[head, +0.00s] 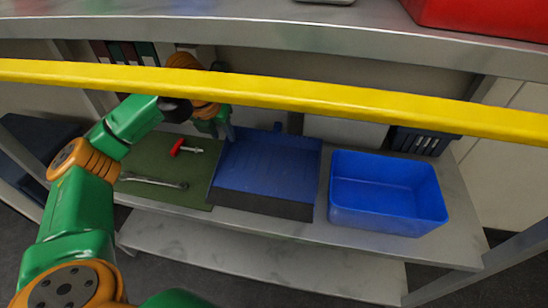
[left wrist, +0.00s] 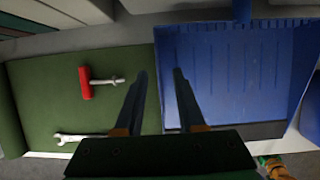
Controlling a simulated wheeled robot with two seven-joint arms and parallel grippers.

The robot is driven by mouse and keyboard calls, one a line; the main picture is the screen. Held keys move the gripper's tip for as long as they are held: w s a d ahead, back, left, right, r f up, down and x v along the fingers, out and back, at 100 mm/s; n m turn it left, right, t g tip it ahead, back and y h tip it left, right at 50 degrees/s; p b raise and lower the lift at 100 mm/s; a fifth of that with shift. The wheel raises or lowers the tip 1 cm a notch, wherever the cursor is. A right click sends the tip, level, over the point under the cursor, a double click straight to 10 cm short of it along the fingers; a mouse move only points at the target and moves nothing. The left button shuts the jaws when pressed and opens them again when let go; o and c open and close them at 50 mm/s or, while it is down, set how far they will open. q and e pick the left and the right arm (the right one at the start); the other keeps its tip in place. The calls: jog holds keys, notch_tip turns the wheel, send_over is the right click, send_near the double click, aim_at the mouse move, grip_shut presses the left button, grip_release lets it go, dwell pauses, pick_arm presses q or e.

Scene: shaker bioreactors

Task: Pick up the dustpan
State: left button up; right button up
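The blue dustpan (head: 268,165) lies on the grey shelf, its dark front lip toward me and a short blue piece at its back edge. In the left wrist view the dustpan (left wrist: 235,75) fills the right side. My left gripper (head: 226,134) is at the dustpan's back left corner, pointing down. In the left wrist view its two fingers (left wrist: 159,72) are apart, one on each side of the dustpan's left edge as seen from above. I cannot tell whether they touch it. My right gripper is not in view.
A green mat (head: 150,190) left of the dustpan holds a red-handled tool (head: 185,148) and a wrench (head: 155,181). An empty blue bin (head: 385,215) stands to the right. A yellow bar (head: 300,97) crosses in front, below the upper shelf (head: 250,33).

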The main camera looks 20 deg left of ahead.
aim_at(224, 144)
pick_arm(q)
jog(key=x, duration=0.3)
jog(key=s+b+x, duration=0.1)
jog(key=x, duration=0.1)
jog(key=shift+a+f, duration=0.15)
grip_shut()
dwell(1.1)
